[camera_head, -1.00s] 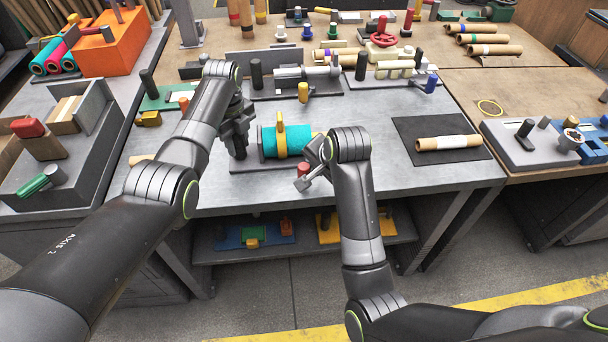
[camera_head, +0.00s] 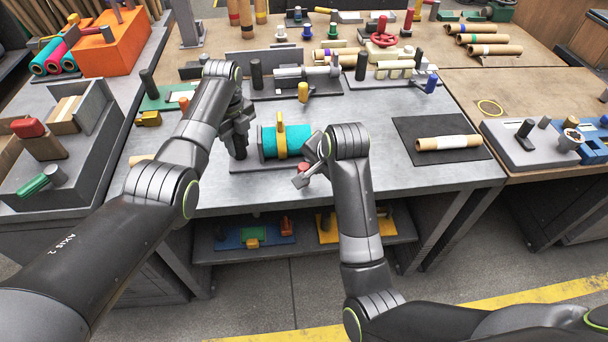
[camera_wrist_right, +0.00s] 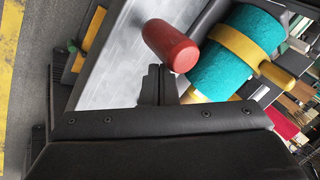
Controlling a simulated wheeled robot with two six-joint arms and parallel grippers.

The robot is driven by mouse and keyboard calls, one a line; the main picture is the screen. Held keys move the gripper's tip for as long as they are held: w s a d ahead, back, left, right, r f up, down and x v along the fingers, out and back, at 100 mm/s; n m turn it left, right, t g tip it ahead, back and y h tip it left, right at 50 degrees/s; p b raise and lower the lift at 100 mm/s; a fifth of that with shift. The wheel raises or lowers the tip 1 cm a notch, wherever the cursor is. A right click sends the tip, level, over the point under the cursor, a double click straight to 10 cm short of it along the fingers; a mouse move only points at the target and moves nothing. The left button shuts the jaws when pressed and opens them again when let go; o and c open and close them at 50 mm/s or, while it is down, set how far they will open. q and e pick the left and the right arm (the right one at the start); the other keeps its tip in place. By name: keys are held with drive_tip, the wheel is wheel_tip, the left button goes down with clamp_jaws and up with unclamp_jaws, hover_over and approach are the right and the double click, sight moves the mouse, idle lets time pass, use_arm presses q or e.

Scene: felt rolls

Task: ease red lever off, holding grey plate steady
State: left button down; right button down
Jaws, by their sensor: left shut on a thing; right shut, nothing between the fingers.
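The teal roll (camera_head: 284,142) with a yellow strap (camera_head: 281,136) lies on the grey plate (camera_head: 262,167) at the table's front. My left gripper (camera_head: 239,150) is shut at the plate's left end. Its fingers hide what they grip, which looks like part of the plate's fixture. The red lever (camera_wrist_right: 171,45) shows in the right wrist view, at the roll's near side. In the head view it is mostly hidden by my right gripper (camera_head: 303,178). The right fingers (camera_wrist_right: 157,84) are shut and empty, close beside the red lever. I cannot tell whether they touch it.
A black mat (camera_head: 438,153) with a cardboard roll (camera_head: 448,142) lies to the right. Behind the roll stand fixtures with dark posts (camera_head: 256,74) and a yellow knob (camera_head: 303,91). Bare table shows between my right arm and the mat.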

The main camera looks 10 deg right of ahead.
sight(299, 167)
use_arm(q)
drive_tip(key=shift+f, duration=0.1)
use_arm(e)
drive_tip(key=shift+y, duration=0.5)
drive_tip(key=a+r, duration=0.2)
drive_tip(key=a, duration=0.1)
drive_tip(key=a+r, duration=0.1)
drive_tip(key=r, duration=0.1)
drive_tip(key=shift+s+a, duration=0.25)
drive_tip(key=shift+s, duration=0.1)
drive_tip(key=shift+s+d+r, duration=0.1)
drive_tip(key=shift+d+r, duration=0.15)
drive_tip(key=shift+r, duration=0.6)
drive_tip(key=shift+s+d+r, duration=0.1)
drive_tip(key=shift+d+r, duration=0.1)
drive_tip(key=shift+r, duration=0.65)
use_arm(q)
drive_tip(key=c, duration=0.9)
unclamp_jaws()
drive_tip(key=shift+c, duration=0.2)
use_arm(e)
drive_tip(key=shift+f, duration=0.15)
use_arm(q)
drive_tip(key=shift+o, duration=0.4)
drive_tip(key=o, duration=0.9)
drive_tip(key=shift+c, duration=0.2)
use_arm(e)
drive_tip(key=shift+f, duration=0.1)
